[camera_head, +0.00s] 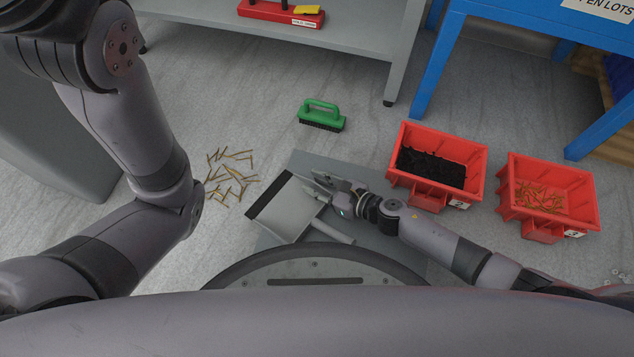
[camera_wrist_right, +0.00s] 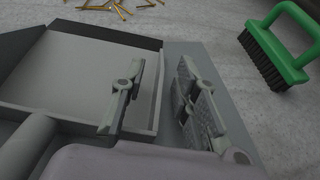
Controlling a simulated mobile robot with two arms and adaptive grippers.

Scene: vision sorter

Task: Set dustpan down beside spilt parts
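The grey dustpan (camera_head: 287,209) has a dark lip on its left, and its handle (camera_head: 333,232) points to the lower right. It lies over a flat grey surface, with its lip toward the spilt brass-coloured parts (camera_head: 231,178) on the floor. My right gripper (camera_head: 322,184) is at the dustpan's far right edge. In the right wrist view its fingers (camera_wrist_right: 160,100) are apart, one on each side of the dustpan's raised side wall (camera_wrist_right: 157,95), with visible gaps. Whether the dustpan rests fully on the surface is unclear. My left arm crosses the left side; its gripper is out of view.
A green-handled brush (camera_head: 322,116) stands on the floor behind the dustpan. A red bin (camera_head: 437,140) with black parts and a red bin (camera_head: 548,170) with brass-coloured parts stand right. A grey shelf (camera_head: 345,45) and a blue table (camera_head: 437,65) are behind. Floor around the brush is clear.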

